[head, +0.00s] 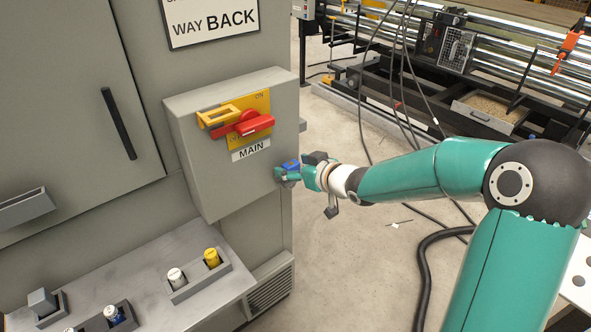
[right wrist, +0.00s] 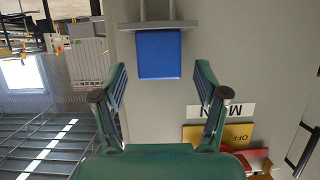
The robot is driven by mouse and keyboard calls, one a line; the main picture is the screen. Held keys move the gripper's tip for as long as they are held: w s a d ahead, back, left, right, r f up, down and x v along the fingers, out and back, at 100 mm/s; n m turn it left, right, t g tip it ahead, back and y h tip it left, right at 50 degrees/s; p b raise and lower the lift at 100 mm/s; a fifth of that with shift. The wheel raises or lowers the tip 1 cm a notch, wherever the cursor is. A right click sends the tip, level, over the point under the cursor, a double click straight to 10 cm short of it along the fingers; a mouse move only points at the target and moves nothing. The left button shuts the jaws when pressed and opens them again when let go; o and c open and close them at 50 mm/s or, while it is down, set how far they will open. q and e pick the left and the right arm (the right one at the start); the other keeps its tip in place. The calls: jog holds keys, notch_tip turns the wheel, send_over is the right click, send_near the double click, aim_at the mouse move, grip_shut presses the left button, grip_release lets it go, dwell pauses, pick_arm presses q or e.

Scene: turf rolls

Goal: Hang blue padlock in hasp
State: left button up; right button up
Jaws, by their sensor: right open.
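The blue padlock (right wrist: 159,54) shows in the right wrist view as a blue block between and beyond my fingers, with a grey bar and two grey rods at its top edge; the rods run out of the frame. In the head view it is a small blue patch (head: 291,166) at my right gripper (head: 286,174). That gripper is open beside the grey switch box, right of the MAIN label; whether a finger touches the padlock I cannot tell. The switch has a red handle (head: 256,126) and a yellow bracket (head: 219,116); which part is the hasp is unclear. My left gripper is not in view.
The grey box (head: 200,165) stands out from the cabinet. Dark cables (head: 425,260) lie on the floor at right, which is otherwise mostly clear.

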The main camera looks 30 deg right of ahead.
jog(key=shift+x, duration=1.05)
jog(key=shift+s, duration=0.1)
jog(key=shift+c, duration=0.2)
jog(key=c, duration=1.3)
jog(key=shift+r, duration=0.2)
